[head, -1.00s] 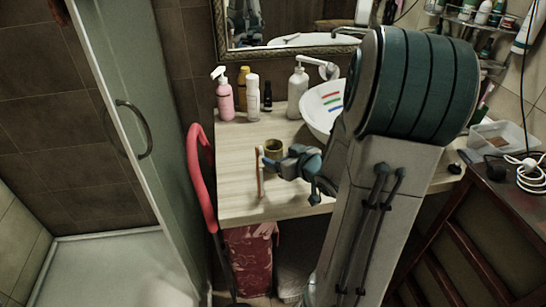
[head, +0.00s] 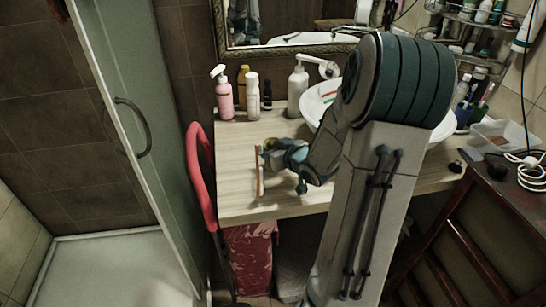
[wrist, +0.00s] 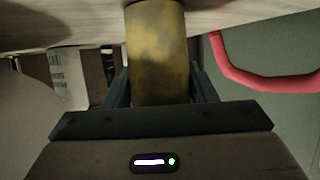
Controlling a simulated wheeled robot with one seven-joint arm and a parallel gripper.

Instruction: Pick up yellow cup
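The yellow cup (wrist: 158,52) fills the upper middle of the wrist view, dull yellow with a worn surface. My gripper (wrist: 160,85) has one finger on each side of it, spread apart. The cup stands between them, close to the palm; I cannot make out whether the fingers touch it.
A thin orange-and-pale upright piece (head: 259,172) shows beside my gripper. A pink spray bottle (head: 223,95), a white bottle (head: 252,97) and a pump bottle (head: 297,90) stand behind. The white basin (head: 318,103) is right; a red rail (head: 200,180) borders the counter's left.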

